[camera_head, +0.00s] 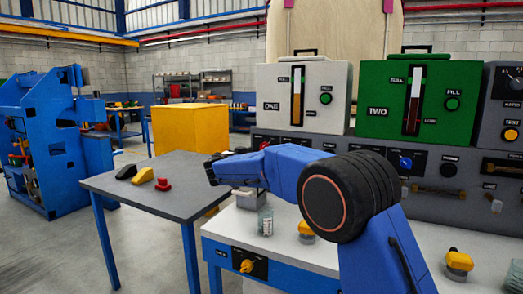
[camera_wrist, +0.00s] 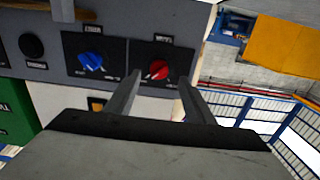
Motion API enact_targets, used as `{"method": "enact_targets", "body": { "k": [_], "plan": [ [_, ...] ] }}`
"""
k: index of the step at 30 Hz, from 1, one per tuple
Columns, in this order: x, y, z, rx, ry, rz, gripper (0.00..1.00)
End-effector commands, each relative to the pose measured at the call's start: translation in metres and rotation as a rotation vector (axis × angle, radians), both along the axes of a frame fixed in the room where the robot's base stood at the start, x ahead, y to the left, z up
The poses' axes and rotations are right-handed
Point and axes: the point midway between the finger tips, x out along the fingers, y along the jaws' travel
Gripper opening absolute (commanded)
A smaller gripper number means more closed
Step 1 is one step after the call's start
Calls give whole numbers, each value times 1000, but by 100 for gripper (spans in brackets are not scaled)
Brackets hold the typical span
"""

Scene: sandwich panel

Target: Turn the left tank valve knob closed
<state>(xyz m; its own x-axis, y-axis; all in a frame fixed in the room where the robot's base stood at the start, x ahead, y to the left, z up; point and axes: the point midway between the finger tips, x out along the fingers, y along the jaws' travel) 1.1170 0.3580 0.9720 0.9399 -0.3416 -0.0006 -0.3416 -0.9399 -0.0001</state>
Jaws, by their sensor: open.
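The wrist view shows the grey control panel upside down. A red knob (camera_wrist: 157,69) sits on a black plate, with a blue knob (camera_wrist: 90,61) on a plate beside it; the small labels are hard to read. My gripper (camera_wrist: 160,81) is open and empty, and its fingertips appear on either side of the red knob in the picture. I cannot tell whether they touch it. In the head view, the white tank ONE (camera_head: 275,92) is on the left and the green tank TWO (camera_head: 378,118) on the right. My arm covers part of the panel there, and my fingertips cannot be made out.
A grey table (camera_head: 120,188) with small black, yellow and red items stands at the left. A glass jar (camera_head: 265,221) and yellow-topped items stand on the white bench (camera_head: 225,226). Open floor lies at lower left.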

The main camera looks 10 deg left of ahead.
Motion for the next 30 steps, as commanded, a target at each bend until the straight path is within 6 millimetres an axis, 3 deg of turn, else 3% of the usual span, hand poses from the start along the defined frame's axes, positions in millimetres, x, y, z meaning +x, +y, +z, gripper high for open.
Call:
{"method": "enact_targets", "body": {
  "k": [9,23,24,29,30],
  "plan": [
    [44,-17,1,1,-1,-1,49],
    [56,-20,1,0,0,1,49],
    [56,-20,1,0,0,0,46],
    [56,-20,1,0,0,0,8],
    [56,-20,1,0,0,0,8]
  ]
}}
